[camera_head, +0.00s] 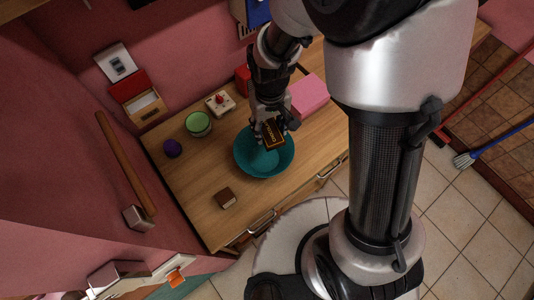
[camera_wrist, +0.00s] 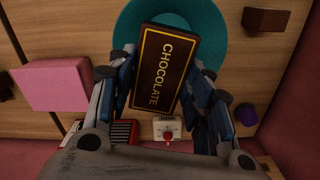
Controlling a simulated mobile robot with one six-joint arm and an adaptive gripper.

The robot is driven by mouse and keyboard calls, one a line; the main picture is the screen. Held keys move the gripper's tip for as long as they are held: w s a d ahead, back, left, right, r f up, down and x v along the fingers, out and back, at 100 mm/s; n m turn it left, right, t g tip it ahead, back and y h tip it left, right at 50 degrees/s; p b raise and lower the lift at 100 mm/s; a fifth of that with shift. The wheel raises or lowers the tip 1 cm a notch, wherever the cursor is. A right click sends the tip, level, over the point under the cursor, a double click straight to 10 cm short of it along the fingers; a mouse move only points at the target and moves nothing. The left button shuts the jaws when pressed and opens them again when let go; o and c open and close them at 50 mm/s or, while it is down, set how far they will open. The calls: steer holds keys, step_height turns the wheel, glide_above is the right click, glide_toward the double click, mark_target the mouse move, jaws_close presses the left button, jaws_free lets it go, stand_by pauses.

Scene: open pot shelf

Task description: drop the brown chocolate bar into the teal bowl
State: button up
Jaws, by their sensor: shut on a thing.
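The brown chocolate bar (camera_wrist: 164,68), with a yellow border and lettering, is held between the two fingers of my gripper (camera_wrist: 163,90). In the head view the bar (camera_head: 273,134) shows tilted over the teal bowl (camera_head: 249,163), at the end of my gripper (camera_head: 270,124). The bowl stands on the wooden counter, and it also shows behind the bar in the wrist view (camera_wrist: 215,35). The bar hides part of the bowl's inside. I cannot tell the exact height of the bar above the bowl.
On the wooden counter (camera_head: 185,200) are a green round container (camera_head: 199,123), a purple object (camera_head: 172,148), a small brown block (camera_head: 226,198), a pink box (camera_head: 308,95) and a white device with a red knob (camera_head: 220,102).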

steer(key=shift+f+b, duration=0.95)
steer(key=shift+f, duration=0.65)
steer(key=shift+r, duration=0.1)
steer(key=o, duration=1.2)
steer(key=shift+r, duration=0.1)
step_height(320, 180, up, 12)
